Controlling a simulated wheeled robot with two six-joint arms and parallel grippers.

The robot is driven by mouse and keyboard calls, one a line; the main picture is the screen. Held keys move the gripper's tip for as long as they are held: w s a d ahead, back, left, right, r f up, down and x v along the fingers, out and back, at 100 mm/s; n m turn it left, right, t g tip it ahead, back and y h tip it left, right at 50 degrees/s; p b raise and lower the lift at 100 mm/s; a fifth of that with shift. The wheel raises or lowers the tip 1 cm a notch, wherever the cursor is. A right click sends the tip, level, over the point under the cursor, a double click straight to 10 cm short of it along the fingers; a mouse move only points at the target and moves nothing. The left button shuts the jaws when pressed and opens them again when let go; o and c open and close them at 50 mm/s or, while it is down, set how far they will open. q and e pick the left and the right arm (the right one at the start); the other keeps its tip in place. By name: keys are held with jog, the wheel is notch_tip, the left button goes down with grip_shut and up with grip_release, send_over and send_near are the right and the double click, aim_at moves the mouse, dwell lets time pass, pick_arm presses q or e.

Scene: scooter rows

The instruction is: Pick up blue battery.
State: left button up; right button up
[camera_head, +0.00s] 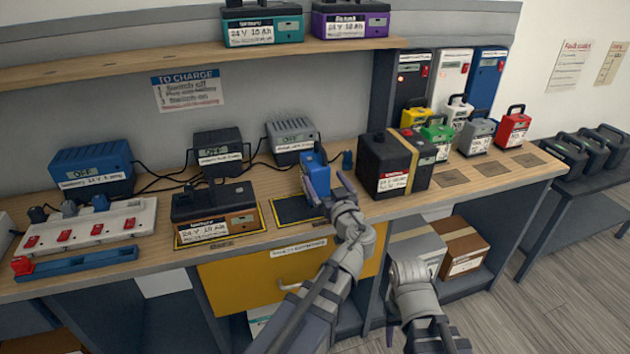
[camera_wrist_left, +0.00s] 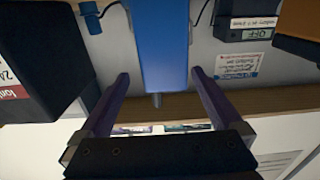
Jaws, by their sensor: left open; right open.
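The blue battery (camera_head: 316,173) stands upright near the middle of the bench, at the dark yellow-edged pad. My left gripper (camera_head: 326,188) is at it, with the fingers partly hiding it. In the left wrist view the blue body (camera_wrist_left: 162,45) lies between the two open fingers of my left gripper (camera_wrist_left: 158,78), with a narrow gap seen on each side. A short grey stub shows at its end. I cannot tell whether a finger touches it. My right gripper (camera_head: 418,332) is open and empty, low in front of the bench at the bottom edge.
A black battery with a yellow band (camera_head: 395,165) stands close to the right. A black and orange battery (camera_head: 216,213) is to the left on its pad. Chargers (camera_head: 294,140) with cables stand behind. A yellow drawer (camera_head: 285,275) is below.

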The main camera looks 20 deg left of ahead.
pick_arm(q)
jog(key=shift+a+x, duration=0.25)
jog(key=shift+x, duration=3.3)
jog(key=shift+s+f, duration=0.1)
jog(key=shift+s, duration=0.1)
jog(key=shift+c, duration=0.4)
grip_shut()
